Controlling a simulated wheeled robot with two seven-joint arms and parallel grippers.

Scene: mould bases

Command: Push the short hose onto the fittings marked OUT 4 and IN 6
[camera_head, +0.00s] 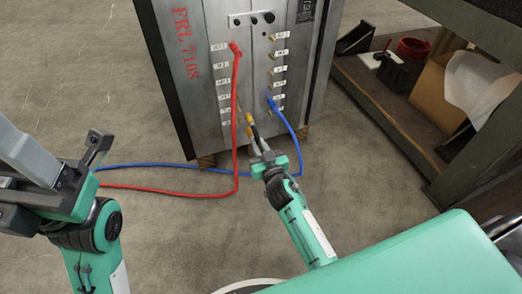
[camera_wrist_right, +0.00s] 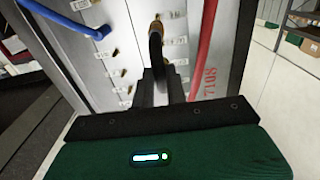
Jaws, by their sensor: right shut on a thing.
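The grey mould base (camera_head: 187,90) stands on the floor with two columns of brass fittings beside white labels, mostly too small to read. My right gripper (camera_head: 261,150) is shut on the short black hose (camera_head: 256,138) in front of the lower part of the face. In the right wrist view the black hose (camera_wrist_right: 156,50) stands up between my fingers (camera_wrist_right: 162,88), and its far end meets a brass piece near the face. I cannot tell whether that end is seated on a fitting. My left gripper (camera_head: 65,185) is at the left, away from the mould base, its fingers apart.
A red hose (camera_head: 235,120) runs from the top left fitting to the floor. A blue hose (camera_head: 290,125) runs from a lower right-column fitting. Both trail left across the floor. A shelf (camera_head: 375,105) with boxes stands at the right. The floor left of the mould base is clear.

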